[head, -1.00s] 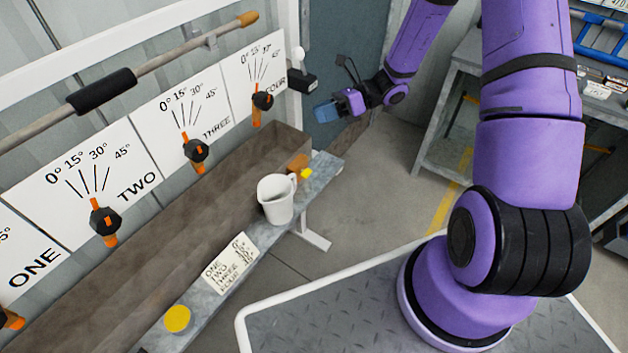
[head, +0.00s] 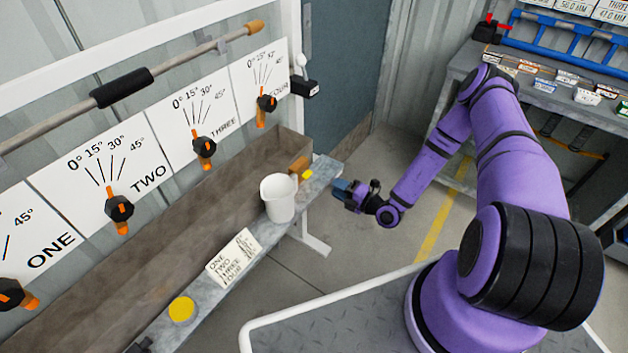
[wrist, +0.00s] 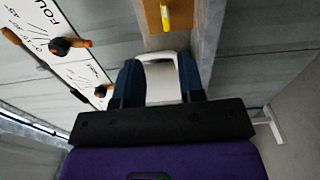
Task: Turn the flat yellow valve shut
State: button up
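A small yellow piece (head: 307,174) sits by an orange-brown block (head: 298,165) at the far end of the grey bench; it looks like the flat yellow valve. In the wrist view it is a short yellow bar (wrist: 166,14) against the orange-brown block (wrist: 153,18), at the top. My gripper (head: 345,190) is in the air right of the bench's far end, apart from the yellow piece. In the wrist view its blue fingers (wrist: 158,72) are spread, with a white shape, apparently the jug (wrist: 162,84), showing between them. Whether they touch it is not clear there.
The white jug (head: 279,199) stands on the bench (head: 252,262), near the block. A lettered card (head: 233,257) and a yellow disc (head: 181,309) lie nearer. Black-and-orange knobs (head: 204,147) line the wall behind a brown trough (head: 165,218). Floor right of the bench is clear.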

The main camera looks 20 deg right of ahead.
aim_at(310, 176)
jog(key=shift+m, duration=0.3)
jog(key=x, duration=1)
jog(key=shift+w+f, duration=0.3)
jog(key=shift+f, duration=0.1)
jog(key=shift+a, duration=0.1)
grip_shut()
